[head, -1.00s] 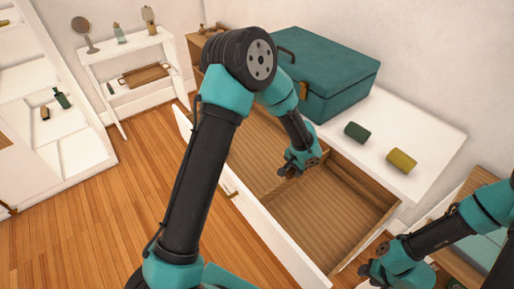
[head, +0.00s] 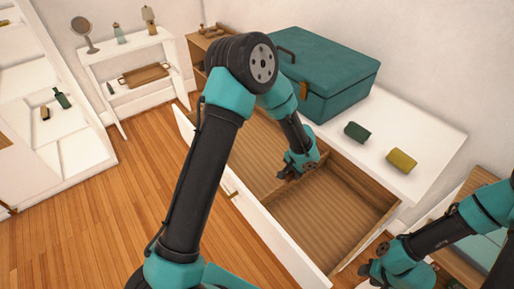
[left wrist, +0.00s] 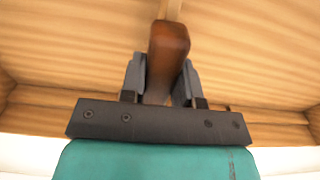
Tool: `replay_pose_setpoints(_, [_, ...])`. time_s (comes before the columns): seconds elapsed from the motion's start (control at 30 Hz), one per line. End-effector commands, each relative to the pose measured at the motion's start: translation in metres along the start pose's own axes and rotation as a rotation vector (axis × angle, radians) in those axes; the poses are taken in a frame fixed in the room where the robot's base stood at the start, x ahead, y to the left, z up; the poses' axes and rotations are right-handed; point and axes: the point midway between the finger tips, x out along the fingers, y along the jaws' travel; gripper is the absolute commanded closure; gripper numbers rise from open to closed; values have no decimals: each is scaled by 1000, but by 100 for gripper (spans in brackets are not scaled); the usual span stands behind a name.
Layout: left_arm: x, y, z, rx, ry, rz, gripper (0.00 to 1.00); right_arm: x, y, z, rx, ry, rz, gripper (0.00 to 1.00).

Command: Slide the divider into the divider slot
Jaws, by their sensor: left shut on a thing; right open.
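The wide drawer (head: 335,218) is pulled out, with a striped wooden floor. My left gripper (head: 292,174) is down inside it and shut on the divider (head: 272,192), a thin wooden board standing across the drawer. In the left wrist view, a reddish-brown wooden part of the divider (left wrist: 168,55) sits between the fingers (left wrist: 158,82), and a thin pale strip runs beyond it. The slot itself is hidden, so I cannot tell how the divider's ends meet the walls. My right gripper (head: 373,262) is open and empty at lower right.
A teal case (head: 330,75), a dark green roll (head: 357,132) and a yellow roll (head: 401,160) lie on the white top behind the drawer. The drawer's white front (head: 270,242) borders open floor. White shelves stand at left.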

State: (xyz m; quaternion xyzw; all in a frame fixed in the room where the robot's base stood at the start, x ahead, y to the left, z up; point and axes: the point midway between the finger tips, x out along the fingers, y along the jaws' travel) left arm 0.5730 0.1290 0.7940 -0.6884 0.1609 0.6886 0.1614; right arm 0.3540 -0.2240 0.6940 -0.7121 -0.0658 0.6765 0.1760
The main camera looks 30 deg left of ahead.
Motion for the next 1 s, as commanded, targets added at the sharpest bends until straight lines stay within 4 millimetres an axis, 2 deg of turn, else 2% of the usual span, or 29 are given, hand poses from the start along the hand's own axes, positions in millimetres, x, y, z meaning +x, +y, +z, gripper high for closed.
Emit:
replay_pose_setpoints(0.7, [8,0,0,0,1,1,87,0,0,0,0,0,0,57])
replay_pose_setpoints(0.73, [8,0,0,0,1,1,69,0,0,0,0,0,0,57])
replay_pose_setpoints(1.0, [8,0,0,0,1,1,44,0,0,0,0,0,0,57])
